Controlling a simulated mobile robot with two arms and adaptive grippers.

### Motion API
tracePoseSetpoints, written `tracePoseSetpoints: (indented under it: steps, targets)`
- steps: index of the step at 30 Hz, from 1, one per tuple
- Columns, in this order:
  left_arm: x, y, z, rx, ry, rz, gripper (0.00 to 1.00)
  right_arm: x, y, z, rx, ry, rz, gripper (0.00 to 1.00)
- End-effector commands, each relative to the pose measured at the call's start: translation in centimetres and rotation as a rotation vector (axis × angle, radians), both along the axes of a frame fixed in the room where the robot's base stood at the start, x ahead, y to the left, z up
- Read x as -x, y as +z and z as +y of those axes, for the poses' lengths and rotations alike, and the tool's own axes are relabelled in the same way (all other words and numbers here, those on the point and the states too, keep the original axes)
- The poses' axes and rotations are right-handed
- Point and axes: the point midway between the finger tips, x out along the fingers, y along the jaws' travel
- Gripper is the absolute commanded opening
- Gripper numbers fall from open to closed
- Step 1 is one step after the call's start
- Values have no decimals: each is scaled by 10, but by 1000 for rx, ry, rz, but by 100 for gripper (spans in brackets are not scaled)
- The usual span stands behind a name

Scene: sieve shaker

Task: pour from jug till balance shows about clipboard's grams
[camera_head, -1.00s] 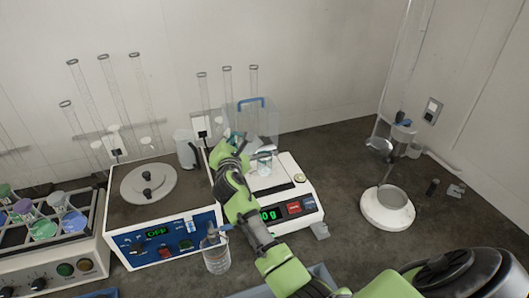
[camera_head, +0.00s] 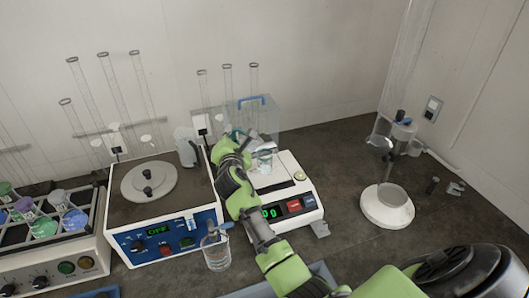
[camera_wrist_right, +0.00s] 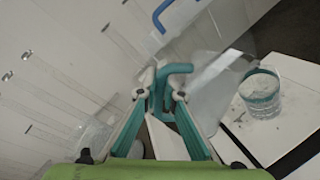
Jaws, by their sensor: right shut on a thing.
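My right gripper (camera_wrist_right: 172,98) is shut on the teal handle (camera_wrist_right: 174,69) of a clear jug (camera_wrist_right: 212,88). It also shows in the head view (camera_head: 238,138), over the left side of the white balance (camera_head: 290,170). The jug looks tilted toward a clear glass beaker (camera_wrist_right: 261,93) on the balance. That beaker shows in the head view (camera_head: 264,159) too. I cannot tell whether liquid is flowing. The balance's green display (camera_head: 268,213) is partly hidden by my arm, and its full reading is not legible. I see no clipboard clearly. My left gripper is out of view.
A clear box with a blue handle (camera_head: 252,101) stands behind the beaker. A blue-fronted device (camera_head: 165,238) reading OFF stands left, with a clear vessel (camera_head: 217,253) before it. A flask rack (camera_head: 55,220) is far left. A white-based stand (camera_head: 387,212) is right.

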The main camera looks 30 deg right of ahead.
Motion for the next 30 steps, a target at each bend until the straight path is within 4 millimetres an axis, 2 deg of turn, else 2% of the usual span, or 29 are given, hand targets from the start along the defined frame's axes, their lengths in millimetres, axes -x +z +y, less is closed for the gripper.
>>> tracePoseSetpoints:
  steps: [30]
  targets:
    - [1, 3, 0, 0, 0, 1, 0, 1, 5, -4, -49, 0, -20, 0]
